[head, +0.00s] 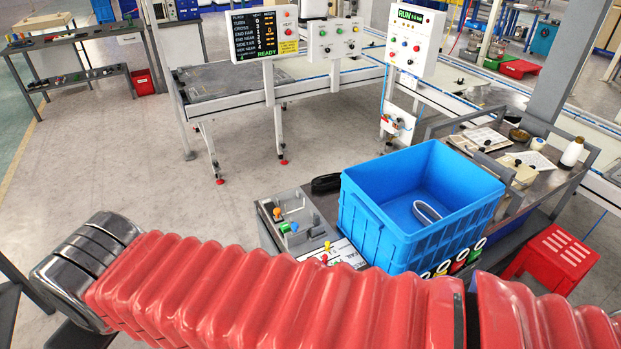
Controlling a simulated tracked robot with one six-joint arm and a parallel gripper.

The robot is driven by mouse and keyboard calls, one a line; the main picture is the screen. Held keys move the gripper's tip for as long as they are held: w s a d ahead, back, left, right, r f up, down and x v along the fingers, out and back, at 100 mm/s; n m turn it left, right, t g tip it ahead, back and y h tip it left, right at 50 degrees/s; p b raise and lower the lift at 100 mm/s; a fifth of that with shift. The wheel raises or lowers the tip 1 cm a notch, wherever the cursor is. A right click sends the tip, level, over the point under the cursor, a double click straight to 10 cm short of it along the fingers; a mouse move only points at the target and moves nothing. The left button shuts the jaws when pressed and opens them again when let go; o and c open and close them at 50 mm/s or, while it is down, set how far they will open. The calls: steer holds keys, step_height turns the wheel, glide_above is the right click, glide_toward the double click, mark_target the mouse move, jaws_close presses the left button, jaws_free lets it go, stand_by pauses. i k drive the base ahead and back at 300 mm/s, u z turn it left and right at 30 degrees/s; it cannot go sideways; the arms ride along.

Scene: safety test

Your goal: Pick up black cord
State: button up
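A black coiled item (325,183), which looks like the black cord, lies on the bench surface just left of the blue crate (395,225). The crate's back left corner is close to it, and I cannot tell whether they touch. My ribbed red arm crosses the bottom of the view, with a dark grey metallic joint at its left. No fingers of my gripper show, so its opening and contents are hidden from me.
A pale loop (427,212) lies inside the crate. A small panel with coloured knobs (292,225) stands left of the crate. A cluttered table (490,165) and red stool (551,258) are at right. A conveyor with control boxes (415,40) is behind. Floor at left is clear.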

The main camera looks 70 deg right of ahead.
mark_target(316, 184)
steer(key=u, duration=0.05)
steer(key=i, duration=1.45)
steer(key=z, duration=2.1)
steer(key=i, duration=1.6)
steer(key=u, duration=0.05)
